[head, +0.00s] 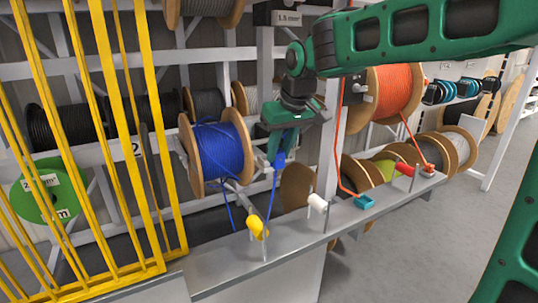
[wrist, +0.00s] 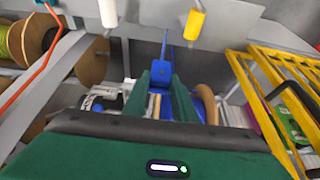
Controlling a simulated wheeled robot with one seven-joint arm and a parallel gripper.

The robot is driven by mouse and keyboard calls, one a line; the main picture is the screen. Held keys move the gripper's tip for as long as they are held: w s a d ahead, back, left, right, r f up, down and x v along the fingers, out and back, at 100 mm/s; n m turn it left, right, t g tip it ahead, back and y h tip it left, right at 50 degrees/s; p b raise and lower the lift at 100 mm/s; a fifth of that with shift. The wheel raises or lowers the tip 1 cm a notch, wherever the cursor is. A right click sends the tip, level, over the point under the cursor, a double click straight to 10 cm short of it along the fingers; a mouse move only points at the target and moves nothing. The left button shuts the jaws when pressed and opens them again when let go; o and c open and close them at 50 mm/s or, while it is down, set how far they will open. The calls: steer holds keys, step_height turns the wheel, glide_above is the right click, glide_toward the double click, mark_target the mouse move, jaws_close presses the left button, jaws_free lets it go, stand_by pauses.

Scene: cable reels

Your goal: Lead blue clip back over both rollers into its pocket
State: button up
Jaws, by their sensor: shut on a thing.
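My gripper (head: 278,150) is shut on the blue clip (wrist: 160,72), held above the ledge, right of the blue cable reel (head: 221,148). The clip also shows below the gripper in the head view (head: 277,158). Blue cable (head: 271,192) runs from the clip down toward the yellow roller (head: 257,228); another stretch drops from the reel. I cannot tell whether the cable touches this roller. The white roller (head: 317,203) stands to the right with no blue cable seen on it. Both rollers also show in the wrist view, yellow (wrist: 196,24) and white (wrist: 107,13).
Yellow bars (head: 118,120) stand at the left. An orange reel (head: 393,92) has orange cable (head: 339,140) running to the teal pocket. A red roller (head: 404,169) and red block (head: 428,171) sit at the ledge's (head: 215,268) right end. The aisle floor is clear.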

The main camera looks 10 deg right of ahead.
steer(key=w+d, duration=0.3)
steer(key=d, duration=0.4)
stand_by(0.3)
stand_by(0.3)
steer(key=shift+s, duration=0.1)
